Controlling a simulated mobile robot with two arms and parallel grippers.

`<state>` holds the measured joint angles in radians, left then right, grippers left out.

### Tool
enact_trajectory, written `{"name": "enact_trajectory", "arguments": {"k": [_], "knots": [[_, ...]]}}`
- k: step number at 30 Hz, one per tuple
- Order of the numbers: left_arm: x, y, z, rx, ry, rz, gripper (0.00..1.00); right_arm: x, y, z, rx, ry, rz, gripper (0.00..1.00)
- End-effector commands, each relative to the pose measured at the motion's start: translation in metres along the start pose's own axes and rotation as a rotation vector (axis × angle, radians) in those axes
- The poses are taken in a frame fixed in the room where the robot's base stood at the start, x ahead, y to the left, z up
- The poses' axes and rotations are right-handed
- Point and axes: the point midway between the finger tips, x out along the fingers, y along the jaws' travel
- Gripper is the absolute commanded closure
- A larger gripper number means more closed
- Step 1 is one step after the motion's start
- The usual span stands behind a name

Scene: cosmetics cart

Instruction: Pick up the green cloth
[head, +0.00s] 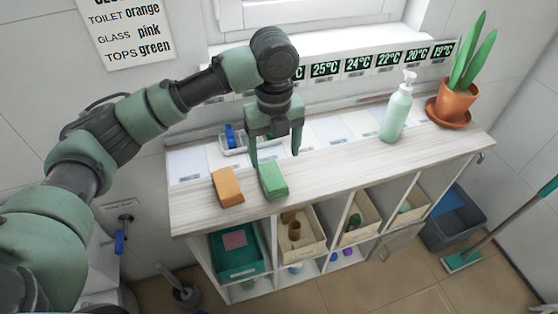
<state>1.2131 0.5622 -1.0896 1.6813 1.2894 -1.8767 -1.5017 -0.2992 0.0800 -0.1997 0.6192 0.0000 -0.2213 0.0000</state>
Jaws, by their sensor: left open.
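The green cloth (273,181) is a folded block lying near the front edge of the pale wooden counter top (330,174). An orange cloth (228,187) of like shape lies just left of it, a small gap apart. My left gripper (275,155) points down above and slightly behind the green cloth, with its fingers open. The left finger comes down close by the cloth's back left side; I cannot tell whether it touches. The right finger is clear of it to the right. My right gripper is not in view.
A white tray with a blue item (231,136) stands behind the gripper. A green pump bottle (397,110) and a potted plant (453,100) stand at the right. A sign (127,28) names orange, pink and green. Bins fill the shelves below. The counter's middle is clear.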

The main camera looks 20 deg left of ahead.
Motion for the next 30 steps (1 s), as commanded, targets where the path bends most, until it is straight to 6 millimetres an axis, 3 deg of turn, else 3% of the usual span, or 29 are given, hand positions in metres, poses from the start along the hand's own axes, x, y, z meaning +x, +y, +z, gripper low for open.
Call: {"name": "enact_trajectory", "arguments": {"k": [15,25,30], "knots": [[0.066,0.003,-0.001,-0.001,0.001,0.001,0.24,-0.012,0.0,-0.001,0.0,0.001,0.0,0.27],[0.074,0.003,-0.001,0.0,0.0,-0.002,0.24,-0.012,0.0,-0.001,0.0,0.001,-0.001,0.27],[0.074,0.003,-0.001,0.0,0.0,-0.002,0.71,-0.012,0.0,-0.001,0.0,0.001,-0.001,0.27]]}}
